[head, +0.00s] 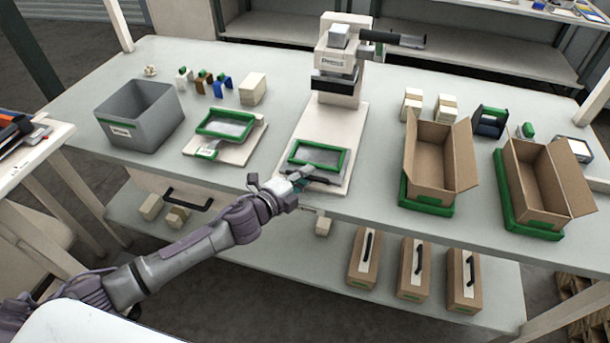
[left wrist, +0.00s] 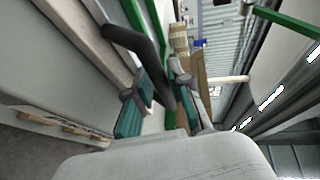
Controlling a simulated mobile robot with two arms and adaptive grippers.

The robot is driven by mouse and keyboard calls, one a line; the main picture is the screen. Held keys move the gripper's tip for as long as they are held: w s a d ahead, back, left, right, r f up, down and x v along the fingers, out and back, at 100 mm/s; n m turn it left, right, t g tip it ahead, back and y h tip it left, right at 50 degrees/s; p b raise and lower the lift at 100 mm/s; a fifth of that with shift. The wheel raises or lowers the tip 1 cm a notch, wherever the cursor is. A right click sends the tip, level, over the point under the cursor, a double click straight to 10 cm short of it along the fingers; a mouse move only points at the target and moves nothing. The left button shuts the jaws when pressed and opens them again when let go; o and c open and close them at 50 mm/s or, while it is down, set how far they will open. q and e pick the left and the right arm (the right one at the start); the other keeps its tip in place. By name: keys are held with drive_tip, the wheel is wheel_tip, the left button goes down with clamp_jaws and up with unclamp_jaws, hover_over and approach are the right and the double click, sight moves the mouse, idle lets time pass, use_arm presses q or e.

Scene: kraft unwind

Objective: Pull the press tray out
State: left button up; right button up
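The press (head: 338,72) stands on the bench in the head view. The press tray (head: 320,156), green-rimmed with a grey inside, lies on the front of its pale base plate, clear of the press head. A dark handle sticks out at the tray's front. My left gripper (head: 306,181) is at this handle, at the bench's front edge. In the left wrist view the black handle (left wrist: 137,45) runs between the two green finger pads (left wrist: 160,97), which look closed against it; the contact is partly hidden. My right gripper is in neither view.
A second green-framed tray (head: 227,124) and a grey bin (head: 140,114) stand left of the press. Two open cardboard boxes (head: 431,160) (head: 536,182) on green trays stand to the right. Cartons with handles (head: 412,268) sit on the lower shelf. Free space lies before the bench.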

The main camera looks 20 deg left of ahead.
use_arm(q)
drive_tip(key=shift+o, duration=1)
drive_tip(key=v, duration=1.2)
drive_tip(key=a+f+n+g+y, duration=0.2)
drive_tip(key=a+f+n+y, duration=0.35)
drive_tip(key=f, duration=0.95)
drive_tip(key=s+a+f+n+g, duration=0.2)
drive_tip(key=s+a+f+n, duration=0.15)
drive_tip(key=f, duration=0.45)
drive_tip(key=s+a+f+n+g, duration=0.2)
drive_tip(key=s+f, duration=0.3)
drive_tip(key=f, duration=0.3)
drive_tip(key=s+d+f+n+g+y, duration=0.15)
drive_tip(key=s+f+n+g, duration=0.3)
drive_tip(key=s+f, duration=0.95)
drive_tip(key=s+d+f+n+g, duration=0.1)
drive_tip(key=s+d+f+n, duration=0.1)
drive_tip(key=s, duration=0.7)
drive_tip(key=s+d+f+n+g, duration=0.2)
drive_tip(key=s+d+f, duration=0.1)
drive_tip(key=s, duration=0.6)
drive_tip(key=shift+s, duration=0.2)
